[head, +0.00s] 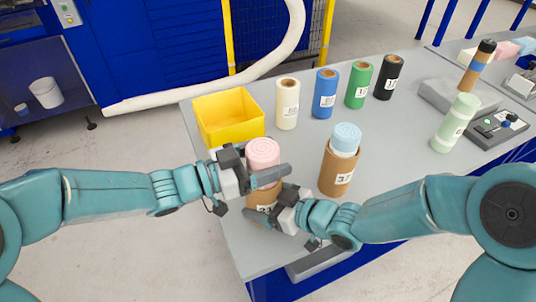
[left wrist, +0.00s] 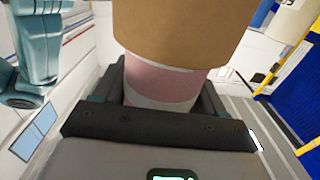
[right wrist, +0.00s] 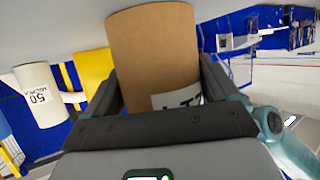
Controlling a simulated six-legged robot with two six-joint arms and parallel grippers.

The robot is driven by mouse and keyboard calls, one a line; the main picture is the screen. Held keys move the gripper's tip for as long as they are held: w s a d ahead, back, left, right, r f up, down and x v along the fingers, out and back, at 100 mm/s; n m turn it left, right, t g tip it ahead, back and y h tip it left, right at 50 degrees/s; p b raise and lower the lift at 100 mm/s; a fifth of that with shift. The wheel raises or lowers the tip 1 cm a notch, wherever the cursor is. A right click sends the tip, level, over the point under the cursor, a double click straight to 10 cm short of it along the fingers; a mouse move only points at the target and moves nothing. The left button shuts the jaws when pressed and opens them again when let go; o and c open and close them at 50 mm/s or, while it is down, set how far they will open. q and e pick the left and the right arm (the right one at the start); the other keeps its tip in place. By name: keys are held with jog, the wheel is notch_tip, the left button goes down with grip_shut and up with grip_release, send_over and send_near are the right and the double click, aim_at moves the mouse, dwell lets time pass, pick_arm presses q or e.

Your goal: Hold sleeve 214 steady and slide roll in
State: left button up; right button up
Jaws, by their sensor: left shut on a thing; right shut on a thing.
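The pink foam roll (head: 263,151) stands upright, with my left gripper (head: 262,174) shut around it. Directly below is a brown cardboard sleeve (head: 262,198); its label is mostly hidden, so I cannot read the full number. My right gripper (head: 272,210) is shut on this sleeve. In the left wrist view the pink roll (left wrist: 160,82) sits between the jaws, and the wider sleeve (left wrist: 185,35) meets its lower end. The roll looks in line with the sleeve mouth; I cannot tell how deep it is inside. The right wrist view shows the sleeve (right wrist: 153,60) between the jaws.
A second brown sleeve (head: 337,172) with a blue roll (head: 346,138) stands to the right. A yellow bin (head: 230,118) is behind my left gripper. Several labelled rolls, including white (head: 287,105) and blue (head: 325,95), stand at the back. A pale green roll (head: 455,125) stands at right.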

aim_at(248, 166)
pick_arm(q)
jog(key=shift+f, duration=1.75)
jog(key=o, duration=1.4)
jog(key=shift+s+a+r, duration=0.45)
jog(key=shift+a+r, duration=0.05)
jog(key=shift+a, duration=0.6)
jog(key=shift+s+a+r, duration=0.5)
jog(key=shift+a+r, duration=0.05)
jog(key=shift+a, duration=0.5)
jog(key=shift+s+a+r, duration=0.45)
jog(key=shift+a+r, duration=0.05)
jog(key=shift+a, duration=0.6)
pick_arm(e)
jog(key=o, duration=0.8)
jog(key=shift+o, duration=0.2)
